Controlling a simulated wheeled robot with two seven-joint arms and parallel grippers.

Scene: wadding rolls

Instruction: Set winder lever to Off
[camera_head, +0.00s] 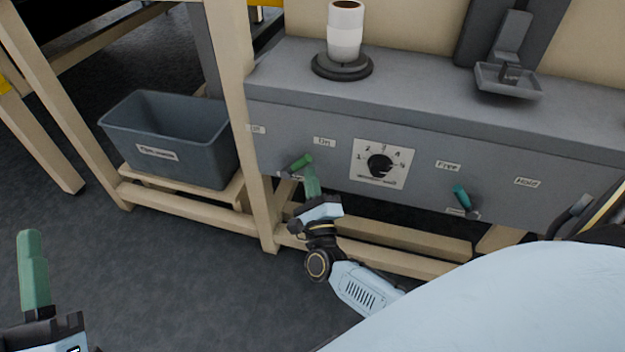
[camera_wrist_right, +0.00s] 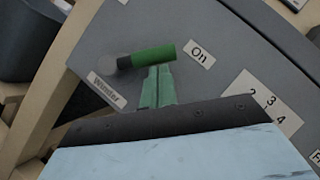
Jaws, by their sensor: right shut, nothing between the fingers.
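The winder lever (camera_head: 300,163) has a green handle on a dark pivot, on the front of the grey machine panel. It tilts up and right, toward the "On" label (camera_head: 324,142). Another label (camera_head: 256,129), partly hidden by a wooden post, is to its left. My right gripper (camera_head: 311,168) is shut and empty, with green fingertips just below and right of the handle. In the right wrist view, the fingertips (camera_wrist_right: 158,70) are at the lever handle (camera_wrist_right: 153,54), near its "On" end; contact is unclear. My left gripper (camera_head: 32,240) is far left, over the floor; its finger gap cannot be made out.
A dial (camera_head: 380,165) is right of the lever. A second green lever (camera_head: 462,196) lies further right, below the "Free" label (camera_head: 447,166). A wooden post (camera_head: 240,120) stands close left of the winder lever. A grey bin (camera_head: 170,135) sits beyond it.

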